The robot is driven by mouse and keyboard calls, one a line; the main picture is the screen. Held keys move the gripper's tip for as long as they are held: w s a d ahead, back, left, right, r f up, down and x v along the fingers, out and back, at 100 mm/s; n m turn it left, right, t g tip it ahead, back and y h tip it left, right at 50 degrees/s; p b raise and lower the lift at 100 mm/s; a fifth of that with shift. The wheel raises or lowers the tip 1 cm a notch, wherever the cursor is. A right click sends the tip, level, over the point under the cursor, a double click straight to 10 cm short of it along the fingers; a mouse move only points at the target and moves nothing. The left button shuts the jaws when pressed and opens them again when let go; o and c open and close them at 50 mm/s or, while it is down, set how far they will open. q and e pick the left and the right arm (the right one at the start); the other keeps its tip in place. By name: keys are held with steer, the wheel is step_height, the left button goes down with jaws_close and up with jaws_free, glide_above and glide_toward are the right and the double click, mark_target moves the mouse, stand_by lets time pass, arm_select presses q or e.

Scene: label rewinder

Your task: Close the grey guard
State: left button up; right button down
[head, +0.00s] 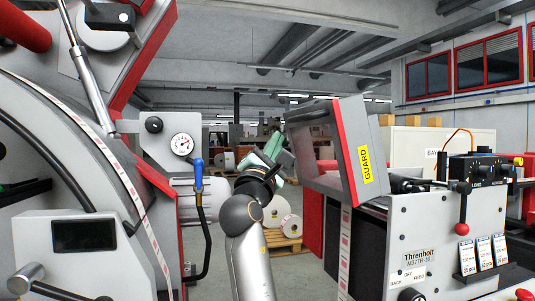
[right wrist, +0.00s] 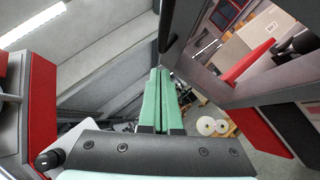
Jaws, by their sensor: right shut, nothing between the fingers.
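The grey guard (head: 372,135) has a red edge and a yellow GUARD label. In the head view it stands tilted up above the left end of the Threnholt machine (head: 428,240), with its open side facing left. My right gripper (head: 277,141) has green fingers and is just left of the guard. Its fingers also show in the right wrist view (right wrist: 161,74), pressed together with nothing between them. I cannot tell whether they touch the guard. A clear panel and red edges fill the right of the wrist view. My left gripper is not in view.
A large grey machine with a pressure gauge (head: 181,144) and a blue-handled lever (head: 198,175) stands on the left. A red-knobbed lever (head: 462,229) is on the Threnholt machine's front. White rolls on a pallet (head: 285,243) lie on the floor behind the gap.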

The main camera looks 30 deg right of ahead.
mark_target(290, 121)
steer(key=shift+s+d+r, duration=0.3)
steer(key=shift+d+r, duration=0.4)
steer(key=shift+r, duration=0.25)
steer(key=shift+d+r, duration=0.2)
steer(key=shift+d, duration=0.1)
steer(key=shift+r+p, duration=0.15)
steer(key=shift+p, duration=0.15)
